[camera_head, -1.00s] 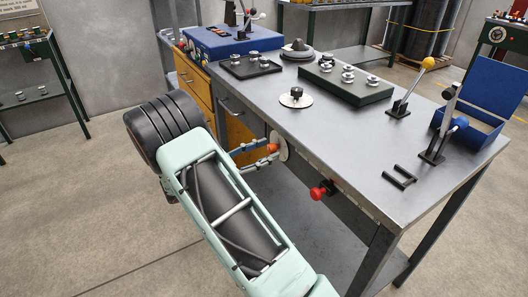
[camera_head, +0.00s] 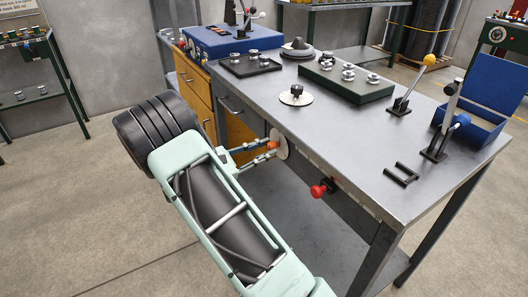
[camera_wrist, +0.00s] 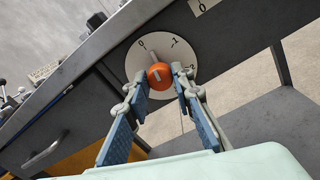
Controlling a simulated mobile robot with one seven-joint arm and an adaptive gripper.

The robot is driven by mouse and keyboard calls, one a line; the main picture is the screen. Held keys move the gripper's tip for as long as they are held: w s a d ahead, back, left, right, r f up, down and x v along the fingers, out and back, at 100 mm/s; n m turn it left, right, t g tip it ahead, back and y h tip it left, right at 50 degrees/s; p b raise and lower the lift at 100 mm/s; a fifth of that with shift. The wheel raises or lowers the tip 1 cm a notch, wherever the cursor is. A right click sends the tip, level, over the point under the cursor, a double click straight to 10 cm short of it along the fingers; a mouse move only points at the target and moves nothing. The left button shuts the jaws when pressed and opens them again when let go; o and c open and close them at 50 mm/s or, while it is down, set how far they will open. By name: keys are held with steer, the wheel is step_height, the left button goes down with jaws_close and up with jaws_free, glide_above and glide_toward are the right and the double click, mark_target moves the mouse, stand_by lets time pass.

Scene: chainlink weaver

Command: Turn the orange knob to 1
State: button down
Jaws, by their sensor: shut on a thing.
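The orange knob (camera_wrist: 159,76) sits on a round white dial plate (camera_wrist: 137,64) on the front side of the workbench. The plate carries the marks 0, 1 and 2 around the knob. A pale mark shows on the knob's face, but I cannot tell exactly which number it points to. My gripper (camera_wrist: 160,80) is shut on the knob, with one fingertip on each side of it. In the head view the orange knob (camera_head: 272,145) shows small between the fingers, in front of the dial plate (camera_head: 283,146).
A red knob (camera_head: 322,188) sticks out of the bench front to the right. The grey bench top (camera_head: 330,130) holds trays, a black knob on a disc (camera_head: 296,93), a yellow-tipped lever (camera_head: 410,85) and a blue box (camera_head: 485,100). Drawers (camera_head: 240,136) lie left of the dial.

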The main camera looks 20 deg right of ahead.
steer(key=m+b, duration=0.1)
steer(key=m, duration=0.1)
steer(key=m+b, duration=0.1)
steer(key=m, duration=0.1)
steer(key=shift+f+m+b, duration=0.2)
steer(key=shift+m+b, duration=1.5)
steer(key=shift+m, duration=1.2)
steer(key=shift+r, duration=0.1)
steer(key=c, duration=1.7)
jaws_free()
steer(key=shift+o, duration=0.2)
steer(key=shift+a, duration=0.15)
steer(key=v, duration=1.1)
steer(key=shift+a, duration=0.4)
steer(key=shift+s, duration=0.1)
